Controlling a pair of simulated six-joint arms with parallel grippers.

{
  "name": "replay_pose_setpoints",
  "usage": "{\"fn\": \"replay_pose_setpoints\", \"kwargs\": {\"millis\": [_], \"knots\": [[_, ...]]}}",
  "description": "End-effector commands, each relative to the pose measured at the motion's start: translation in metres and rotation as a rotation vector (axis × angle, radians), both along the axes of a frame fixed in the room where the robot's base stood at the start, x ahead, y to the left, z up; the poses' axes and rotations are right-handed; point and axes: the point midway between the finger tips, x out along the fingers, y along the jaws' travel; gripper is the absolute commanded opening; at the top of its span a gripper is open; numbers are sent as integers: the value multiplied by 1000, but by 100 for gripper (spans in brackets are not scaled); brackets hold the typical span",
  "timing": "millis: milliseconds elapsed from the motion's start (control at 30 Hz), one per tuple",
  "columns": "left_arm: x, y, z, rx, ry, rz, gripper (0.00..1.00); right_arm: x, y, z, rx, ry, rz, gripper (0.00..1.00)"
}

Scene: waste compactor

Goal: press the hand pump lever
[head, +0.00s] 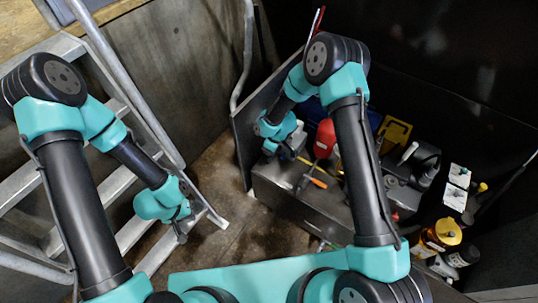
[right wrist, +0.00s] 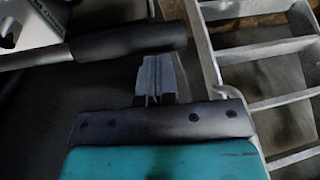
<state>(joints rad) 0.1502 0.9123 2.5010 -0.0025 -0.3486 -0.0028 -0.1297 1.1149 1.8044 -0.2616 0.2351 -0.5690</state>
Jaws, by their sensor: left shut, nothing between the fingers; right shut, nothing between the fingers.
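The lever shows in the right wrist view as a grey rod with a thick black grip (right wrist: 128,42). It runs across the upper left from a pale housing (right wrist: 30,22). My right gripper (right wrist: 156,60) is shut and empty, its tips right by the lower edge of the grip near its right end. I cannot tell whether they touch it. In the head view my right gripper (head: 287,152) is small and partly hidden by its wrist, above the dark bench's left end; I cannot pick out the lever there. My left gripper (head: 182,234) is shut and empty beside the ladder.
A metal ladder (head: 120,182) stands at the left, close to my left arm. The dark bench (head: 290,205) holds a red container (head: 325,138), a screwdriver (head: 318,183) and other clutter. Some floor between ladder and bench is clear.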

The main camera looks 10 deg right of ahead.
Motion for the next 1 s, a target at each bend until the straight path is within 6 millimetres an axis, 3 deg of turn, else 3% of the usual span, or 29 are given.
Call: {"fn": "replay_pose_setpoints", "kwargs": {"millis": [100,500,700,1000], "knots": [[0,0,0,0,0,0,0,-4,2,23,0,-5,0,0],[0,0,0,0,0,0,0,-30,5,86,0,-3,-1,0],[0,0,0,0,0,0,0,-36,6,99,0,-3,-1,0],[0,0,0,0,0,0,0,-36,6,101,0,-3,-1,0]]}}
